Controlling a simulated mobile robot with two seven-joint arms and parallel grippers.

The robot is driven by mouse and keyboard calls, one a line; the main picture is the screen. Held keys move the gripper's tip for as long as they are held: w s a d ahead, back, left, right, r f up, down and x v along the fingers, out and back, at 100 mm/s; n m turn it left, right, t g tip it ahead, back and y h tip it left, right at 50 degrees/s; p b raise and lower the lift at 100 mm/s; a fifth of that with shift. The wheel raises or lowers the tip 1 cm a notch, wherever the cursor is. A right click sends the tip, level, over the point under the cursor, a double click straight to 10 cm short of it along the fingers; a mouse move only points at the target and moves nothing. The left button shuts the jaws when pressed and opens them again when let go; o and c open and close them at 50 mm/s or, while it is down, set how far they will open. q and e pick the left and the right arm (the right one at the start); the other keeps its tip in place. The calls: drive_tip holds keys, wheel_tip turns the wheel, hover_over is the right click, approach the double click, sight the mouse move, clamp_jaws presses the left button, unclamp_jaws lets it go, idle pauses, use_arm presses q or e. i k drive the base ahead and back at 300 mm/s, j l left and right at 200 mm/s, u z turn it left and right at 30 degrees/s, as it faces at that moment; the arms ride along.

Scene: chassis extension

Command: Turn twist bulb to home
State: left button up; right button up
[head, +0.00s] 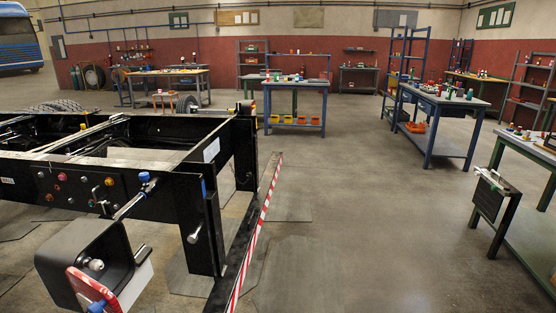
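I cannot tell for sure which part is the twist bulb. The black chassis (120,160) fills the left side. Its side panel has several small coloured knobs, including a red one (62,177) and a yellow-orange one (109,182). A blue-tipped metal rod (133,203) projects from the panel. In front, a black bracket (75,250) carries a silver round fitting (96,264) and a red-and-white part with a blue knob (97,305) at the bottom edge. A silver lever (194,236) is on the chassis upright. Neither of my grippers shows.
A low red-and-white striped bar (254,232) lies right of the chassis. The floor (350,220) beyond it is clear. Workbenches and shelves line the back.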

sight(95, 265)
drive_tip(key=u, duration=1.3)
